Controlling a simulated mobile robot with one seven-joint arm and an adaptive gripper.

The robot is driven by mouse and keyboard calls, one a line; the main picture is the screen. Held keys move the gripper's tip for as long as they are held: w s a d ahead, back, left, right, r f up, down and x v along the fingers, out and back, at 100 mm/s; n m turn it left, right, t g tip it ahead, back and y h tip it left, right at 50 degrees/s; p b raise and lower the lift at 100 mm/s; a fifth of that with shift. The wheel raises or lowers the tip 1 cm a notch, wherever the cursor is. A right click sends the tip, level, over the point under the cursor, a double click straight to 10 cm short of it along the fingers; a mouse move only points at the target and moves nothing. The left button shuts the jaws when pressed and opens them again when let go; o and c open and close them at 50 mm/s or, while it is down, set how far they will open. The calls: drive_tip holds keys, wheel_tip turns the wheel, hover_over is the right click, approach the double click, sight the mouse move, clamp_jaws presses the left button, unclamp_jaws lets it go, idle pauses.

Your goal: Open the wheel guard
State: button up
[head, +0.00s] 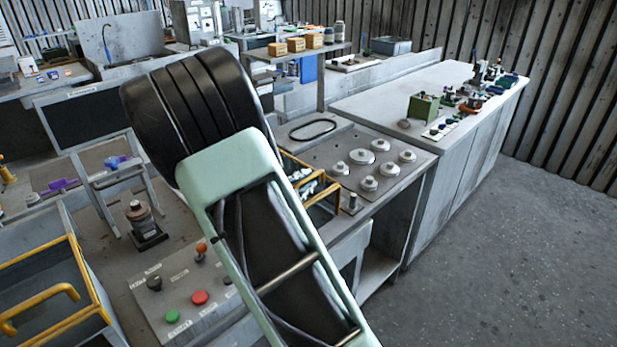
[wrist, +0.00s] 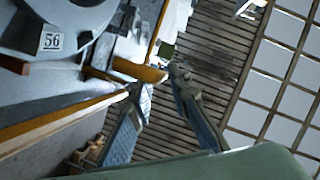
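A grey round housing with a "56" label (wrist: 52,41) is at the upper left. In the head view a yellow-framed part (head: 325,190) shows right of my arm, partly hidden by it. Another yellow-framed panel with a handle (head: 45,300) is at the lower left. Which one is the wheel guard is unclear. My gripper is hidden there.
A control box with green and red buttons (head: 185,300) sits below left of my arm. A plate with several round metal knobs (head: 365,160) is to the right. A long grey bench (head: 400,95) stands beyond. The floor at right (head: 510,260) is clear.

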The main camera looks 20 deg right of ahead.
drive_tip(key=shift+x, duration=1.15)
clamp_jaws()
